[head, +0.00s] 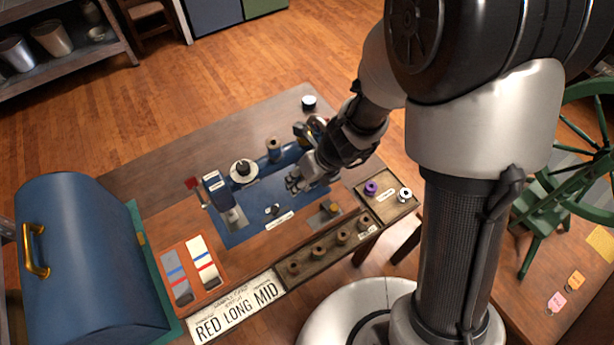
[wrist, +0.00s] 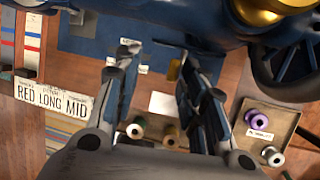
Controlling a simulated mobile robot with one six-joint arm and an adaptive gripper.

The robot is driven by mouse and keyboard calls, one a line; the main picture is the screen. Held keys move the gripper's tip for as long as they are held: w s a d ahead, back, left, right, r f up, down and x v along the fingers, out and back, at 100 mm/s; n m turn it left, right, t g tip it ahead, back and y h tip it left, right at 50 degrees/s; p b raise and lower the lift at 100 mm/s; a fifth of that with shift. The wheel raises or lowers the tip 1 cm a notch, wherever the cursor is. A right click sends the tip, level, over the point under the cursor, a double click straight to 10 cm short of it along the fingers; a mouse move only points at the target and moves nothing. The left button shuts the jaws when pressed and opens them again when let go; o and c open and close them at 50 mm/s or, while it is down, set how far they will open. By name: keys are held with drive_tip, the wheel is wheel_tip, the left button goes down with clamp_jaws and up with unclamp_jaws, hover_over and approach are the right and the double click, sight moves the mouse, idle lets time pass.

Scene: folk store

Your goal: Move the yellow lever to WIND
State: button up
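My gripper (head: 296,184) is over the blue base plate (head: 236,234) on the wooden table. In the wrist view its two fingers (wrist: 158,62) stand apart with nothing between them, so it is open. A small yellow part (head: 299,129) shows on the dark machine just behind my gripper; I cannot tell whether it is the yellow lever. A small brass-coloured block (head: 332,207) sits on a plate to the right of the gripper. Large gold parts (wrist: 284,6) of the machine show at the top of the wrist view. No readable WIND marking shows.
A tray of several spools (head: 318,252) and a tray with purple and white spools (head: 388,204) line the front edge. A sign reading RED LONG MID (head: 237,312), an orange sample board (head: 189,276) and a blue chest (head: 85,265) stand left. The table's back left is clear.

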drive_tip(key=shift+s+a+f, duration=0.2)
drive_tip(key=shift+s+a, duration=0.05)
drive_tip(key=shift+a, duration=0.15)
drive_tip(key=shift+d, duration=0.1)
drive_tip(key=shift+w+d+r, duration=0.2)
drive_tip(key=shift+w+d, duration=0.05)
drive_tip(key=shift+d, duration=0.05)
idle(0.4)
drive_tip(key=p+v, duration=0.6)
drive_tip(key=v, duration=0.2)
drive_tip(key=shift+p, duration=0.35)
idle(0.8)
